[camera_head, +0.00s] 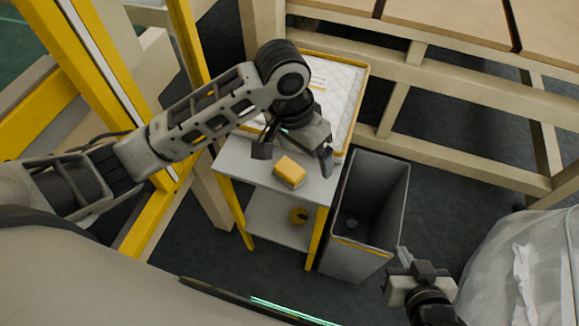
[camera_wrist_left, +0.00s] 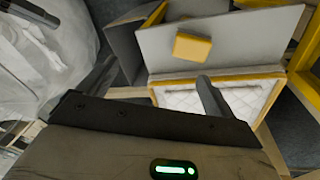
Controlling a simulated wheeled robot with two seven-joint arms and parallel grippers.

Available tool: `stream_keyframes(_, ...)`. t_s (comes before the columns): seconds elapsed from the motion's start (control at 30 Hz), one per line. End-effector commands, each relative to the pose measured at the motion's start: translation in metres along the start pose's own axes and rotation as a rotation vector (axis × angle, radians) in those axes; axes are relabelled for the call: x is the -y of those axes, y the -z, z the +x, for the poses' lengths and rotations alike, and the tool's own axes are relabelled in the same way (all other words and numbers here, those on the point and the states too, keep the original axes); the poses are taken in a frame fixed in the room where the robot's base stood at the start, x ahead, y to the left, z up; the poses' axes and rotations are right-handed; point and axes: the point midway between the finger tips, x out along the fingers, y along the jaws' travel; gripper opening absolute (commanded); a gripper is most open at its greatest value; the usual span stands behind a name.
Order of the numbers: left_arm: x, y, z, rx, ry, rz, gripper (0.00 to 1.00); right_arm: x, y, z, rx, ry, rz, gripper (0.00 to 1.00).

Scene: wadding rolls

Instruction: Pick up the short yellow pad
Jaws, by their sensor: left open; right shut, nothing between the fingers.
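The short yellow pad (camera_head: 290,172) is a small block with a yellow top and paler side. It lies on the grey top of a small stand (camera_head: 248,168), near its front edge. It also shows in the left wrist view (camera_wrist_left: 193,47), apart from my fingers. My left gripper (camera_head: 294,157) is open and empty, above and slightly behind the pad; its two fingers spread in the left wrist view (camera_wrist_left: 155,86). My right gripper (camera_head: 402,262) is shut and empty, low at the right, away from the stand.
A white quilted tray with a yellow rim (camera_head: 366,82) sits behind the pad. A tall grey bin (camera_head: 366,205) stands right of the stand. A clear plastic bag (camera_head: 530,265) is at far right. Wooden beams (camera_head: 460,155) run behind.

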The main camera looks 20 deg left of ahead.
Motion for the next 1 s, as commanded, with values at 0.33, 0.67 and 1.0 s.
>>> stream_keyframes(0.33,0.042,0.013,-0.037,0.139,0.129,-0.060,0.91,0.000,0.001,-0.001,0.003,-0.001,-0.003,0.00)
stream_keyframes(0.67,0.050,0.003,0.028,0.141,0.129,-0.059,0.91,0.000,-0.002,0.002,0.002,0.000,-0.002,0.00)
stream_keyframes(1.0,0.054,-0.001,0.064,0.134,0.128,-0.057,0.91,0.001,0.004,0.001,-0.013,0.002,-0.001,0.00)
